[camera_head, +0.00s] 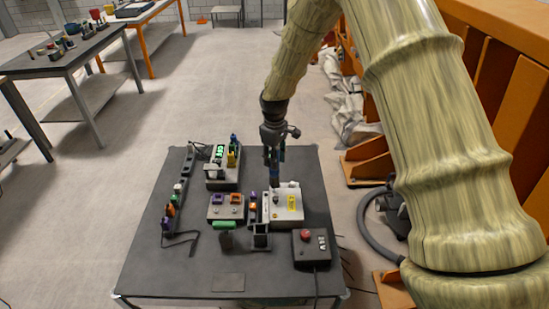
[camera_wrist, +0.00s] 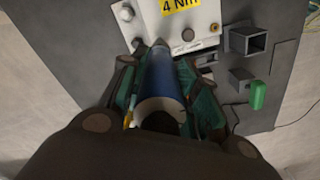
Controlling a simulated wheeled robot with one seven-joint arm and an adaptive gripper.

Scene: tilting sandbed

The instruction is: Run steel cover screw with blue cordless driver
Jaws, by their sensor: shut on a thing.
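My gripper (camera_head: 272,150) hangs over the dark table, pointing down. It is shut on the blue cordless driver (camera_wrist: 164,80), whose blue barrel lies between the green-lined fingers in the wrist view. The driver (camera_head: 274,174) shows as a small blue and dark shape in the head view. Its tip is at or just above the edge of the light grey cover box (camera_head: 285,214). The box also shows in the wrist view (camera_wrist: 192,33) with a yellow "4 Nm" label. A screw (camera_wrist: 128,14) sits near one corner. Whether the tip touches a screw cannot be told.
A unit with a green display (camera_head: 221,172) and a box with purple and orange parts (camera_head: 226,207) stand left of the cover. A control box with a red button (camera_head: 308,247) is at front right. The table's front left is clear.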

